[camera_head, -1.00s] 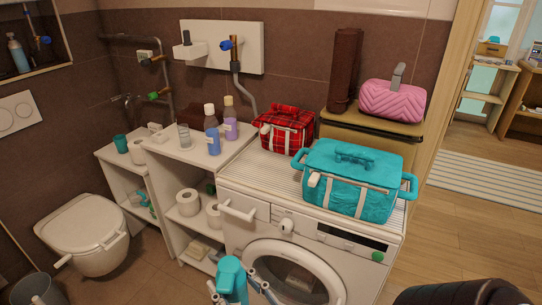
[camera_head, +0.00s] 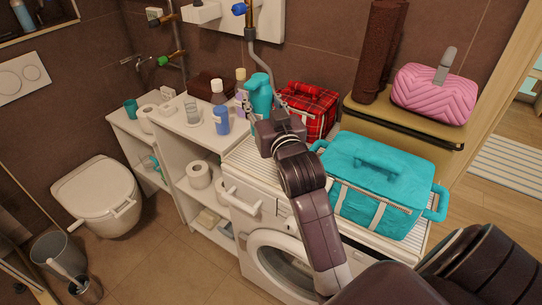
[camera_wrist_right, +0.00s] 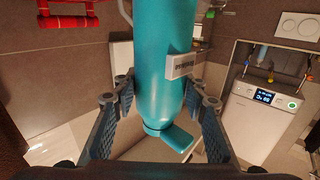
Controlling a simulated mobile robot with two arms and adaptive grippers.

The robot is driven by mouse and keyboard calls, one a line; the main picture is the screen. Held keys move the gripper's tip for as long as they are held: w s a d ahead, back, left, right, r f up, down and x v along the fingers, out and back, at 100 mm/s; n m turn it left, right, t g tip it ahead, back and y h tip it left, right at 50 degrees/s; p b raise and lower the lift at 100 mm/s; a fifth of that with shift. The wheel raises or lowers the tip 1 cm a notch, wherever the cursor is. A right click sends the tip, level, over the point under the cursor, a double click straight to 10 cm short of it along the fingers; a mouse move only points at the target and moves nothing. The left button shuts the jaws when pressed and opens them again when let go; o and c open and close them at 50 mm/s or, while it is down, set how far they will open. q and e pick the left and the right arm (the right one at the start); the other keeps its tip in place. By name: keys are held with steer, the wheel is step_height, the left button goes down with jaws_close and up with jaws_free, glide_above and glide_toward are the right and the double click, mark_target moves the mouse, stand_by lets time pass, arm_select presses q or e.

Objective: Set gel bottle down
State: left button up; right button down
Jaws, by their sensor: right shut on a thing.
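The teal gel bottle (camera_head: 259,92) is held in my right gripper (camera_head: 264,112). It appears in front of the gap between the white shelf top (camera_head: 195,128) and the washing machine top (camera_head: 250,159), near the back. I cannot tell if its base touches a surface. In the right wrist view the teal bottle (camera_wrist_right: 165,65), with a small white label, sits between the two dark fingers of my right gripper (camera_wrist_right: 166,98), which are shut on it. My left gripper is not in view.
A red plaid bag (camera_head: 311,103) is close right. A teal bag (camera_head: 375,185) fills the washer's right side.

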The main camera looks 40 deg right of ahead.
steer(key=w+d+r+m+h, duration=0.1)
steer(key=w+d+r+h, duration=0.1)
steer(key=d+r, duration=0.3)
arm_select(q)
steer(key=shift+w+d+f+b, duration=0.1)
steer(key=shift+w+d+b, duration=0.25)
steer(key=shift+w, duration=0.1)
arm_select(e)
step_height(320, 180, down, 18)
steer(key=shift+a+f+g, duration=0.15)
steer(key=shift+a+g, duration=0.15)
steer(key=shift+a, duration=0.05)
steer(key=shift+f, duration=0.15)
steer(key=c, duration=1.5)
jaws_free()
steer(key=shift+o, duration=0.2)
